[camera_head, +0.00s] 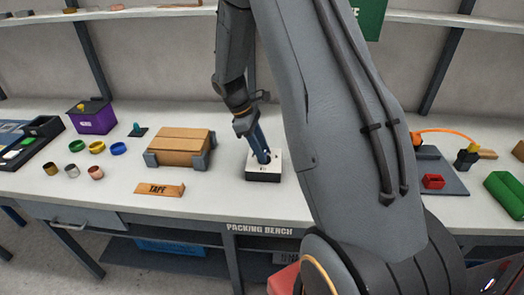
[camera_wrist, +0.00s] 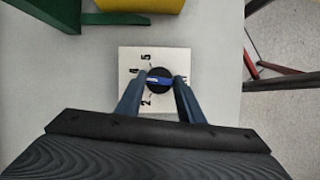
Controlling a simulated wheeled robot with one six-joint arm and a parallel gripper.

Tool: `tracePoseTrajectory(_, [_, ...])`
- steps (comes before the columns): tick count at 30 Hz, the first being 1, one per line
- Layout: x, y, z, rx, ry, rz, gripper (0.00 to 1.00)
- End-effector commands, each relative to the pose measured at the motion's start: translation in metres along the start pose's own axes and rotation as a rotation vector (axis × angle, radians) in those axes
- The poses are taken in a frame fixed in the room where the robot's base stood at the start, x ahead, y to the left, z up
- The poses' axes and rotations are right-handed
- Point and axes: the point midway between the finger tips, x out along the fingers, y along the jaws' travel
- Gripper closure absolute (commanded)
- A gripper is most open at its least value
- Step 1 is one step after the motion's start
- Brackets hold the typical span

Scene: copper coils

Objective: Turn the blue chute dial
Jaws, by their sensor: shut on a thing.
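The dial (camera_wrist: 159,72) is a round black knob with a blue bar across it, set on a white numbered plate (camera_wrist: 133,59). In the wrist view the numbers 5, 4 and 2 show on the plate's left side; marks at the right are partly hidden. My gripper (camera_wrist: 160,80) reaches over the plate from below in that view, with a finger on either side of the knob, shut on it. In the head view the white-topped dial box (camera_head: 264,175) stands on the bench, and my gripper (camera_head: 263,157) points down onto it; the knob is mostly hidden there.
A cardboard box (camera_head: 179,145) in a grey holder and a TAPE block (camera_head: 160,190) lie left of the dial box. A purple bin (camera_head: 92,117) and several coloured rings are further left. A grey mat (camera_head: 452,183) with a red tray (camera_head: 433,181) is at right.

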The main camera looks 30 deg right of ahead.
Motion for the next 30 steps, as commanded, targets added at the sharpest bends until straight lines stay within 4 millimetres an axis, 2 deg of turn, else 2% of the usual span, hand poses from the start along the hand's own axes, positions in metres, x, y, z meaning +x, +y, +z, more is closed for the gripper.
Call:
tracePoseTrajectory(18, [0.0008, 0.0053, 0.0018, 0.535, 0.0, -0.222, 0.88])
tracePoseTrajectory(30, [0.0015, 0.0065, 0.0034, 0.786, -0.001, -0.326, 0.88])
